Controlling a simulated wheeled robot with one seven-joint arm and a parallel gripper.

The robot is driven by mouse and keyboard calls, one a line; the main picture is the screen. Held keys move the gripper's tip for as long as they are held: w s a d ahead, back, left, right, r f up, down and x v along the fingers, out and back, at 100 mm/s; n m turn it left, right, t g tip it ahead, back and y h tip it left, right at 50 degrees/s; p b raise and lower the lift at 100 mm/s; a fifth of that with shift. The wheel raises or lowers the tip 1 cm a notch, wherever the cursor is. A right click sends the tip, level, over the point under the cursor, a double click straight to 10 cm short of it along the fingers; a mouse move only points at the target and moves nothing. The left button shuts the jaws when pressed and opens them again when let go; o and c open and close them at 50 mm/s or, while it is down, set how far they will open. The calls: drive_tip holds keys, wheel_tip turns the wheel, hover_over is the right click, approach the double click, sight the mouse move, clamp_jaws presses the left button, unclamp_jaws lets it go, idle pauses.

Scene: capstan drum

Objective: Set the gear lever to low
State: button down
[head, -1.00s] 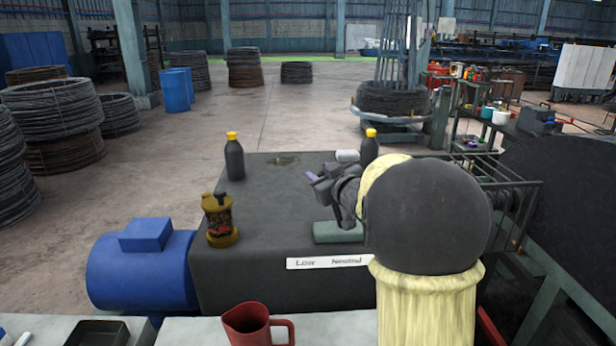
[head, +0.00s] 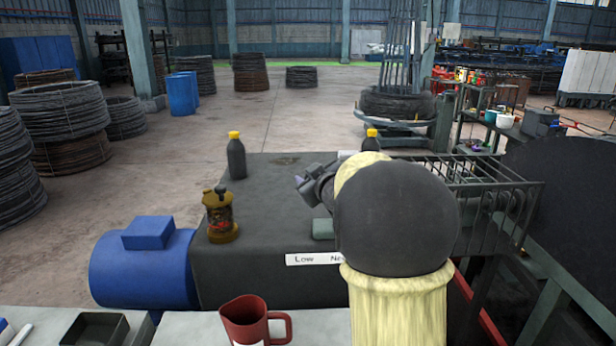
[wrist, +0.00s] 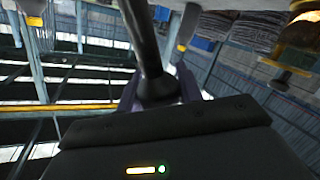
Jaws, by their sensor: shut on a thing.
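The gear lever shows in the wrist view as a dark rod (wrist: 141,38) that runs into the space between my gripper's purple fingers (wrist: 157,92). My gripper (head: 303,184) is shut on the lever. In the head view my arm hides the lever. A grey-green block (head: 322,229) shows on the gearbox top (head: 270,200) below my gripper. A white label strip (head: 312,259) on the front edge reads "Low" at the left, and "Ne" shows before my arm covers the rest. My gripper is above the "Low" end of the strip.
A brown-yellow can (head: 221,216) and a black bottle with a yellow cap (head: 236,158) stand on the gearbox, left of my gripper. Another such bottle (head: 370,143) stands behind my arm. A red jug (head: 250,320) stands in front. A wire cage (head: 490,185) is at the right.

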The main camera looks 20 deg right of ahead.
drive_tip(key=c, duration=0.9)
unclamp_jaws()
drive_tip(key=shift+w+a+f, duration=0.1)
drive_tip(key=shift+a+f, duration=0.05)
drive_tip(key=shift+s, duration=0.7)
drive_tip(key=s+r, duration=0.1)
drive_tip(key=s, duration=0.4)
drive_tip(key=s+r+b, duration=0.1)
drive_tip(key=s, duration=0.4)
drive_tip(key=s+r, duration=0.1)
drive_tip(key=s, duration=0.4)
drive_tip(key=shift+s+d+r+b, duration=0.15)
drive_tip(key=shift+s+d+b, duration=0.15)
drive_tip(key=shift+s+b, duration=0.1)
